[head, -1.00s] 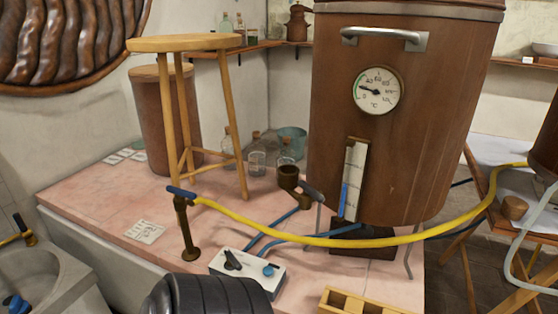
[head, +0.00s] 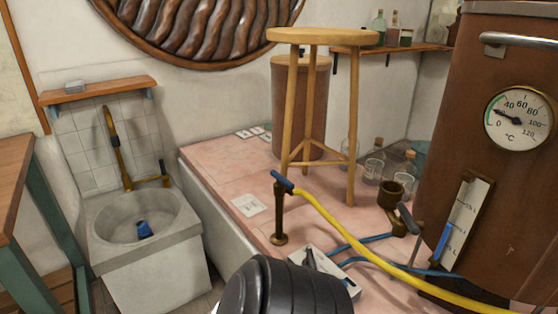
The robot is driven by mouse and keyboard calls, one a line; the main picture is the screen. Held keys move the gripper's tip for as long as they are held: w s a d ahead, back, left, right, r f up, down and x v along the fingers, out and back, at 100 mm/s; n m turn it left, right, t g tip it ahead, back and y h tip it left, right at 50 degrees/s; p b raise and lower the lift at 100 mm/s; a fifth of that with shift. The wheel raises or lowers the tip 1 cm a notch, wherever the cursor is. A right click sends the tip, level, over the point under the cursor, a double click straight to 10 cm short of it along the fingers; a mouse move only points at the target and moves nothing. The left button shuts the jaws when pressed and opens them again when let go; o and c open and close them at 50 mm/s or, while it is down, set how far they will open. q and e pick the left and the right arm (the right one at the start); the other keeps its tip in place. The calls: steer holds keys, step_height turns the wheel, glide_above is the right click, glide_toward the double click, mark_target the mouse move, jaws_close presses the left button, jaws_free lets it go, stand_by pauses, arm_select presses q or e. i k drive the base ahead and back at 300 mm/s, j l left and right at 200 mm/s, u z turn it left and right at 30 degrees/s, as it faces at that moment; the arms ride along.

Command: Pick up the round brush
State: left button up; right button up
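I cannot make out a round brush for certain in the head view. A small blue object (head: 144,230) lies in the bowl of the grey stone sink (head: 186,216) at the left; it is too small to tell what it is. A small grey block (head: 75,87) sits on the wooden shelf (head: 98,90) above the sink. Neither of my grippers is in view. A black ribbed part at the bottom middle hides some of the floor and platform edge.
A wooden stool (head: 322,36) stands on the pink tiled platform (head: 222,168). A large copper-brown vessel with a dial (head: 519,118) fills the right side. A yellow hose (head: 350,238) crosses the lower right. A wooden table with green legs (head: 18,170) stands at the left edge.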

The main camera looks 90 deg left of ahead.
mark_target(144, 231)
steer(key=u, duration=3.85)
steer(key=i+j+z, duration=0.2)
steer(key=z, duration=0.2)
steer(key=i+j+z, duration=0.4)
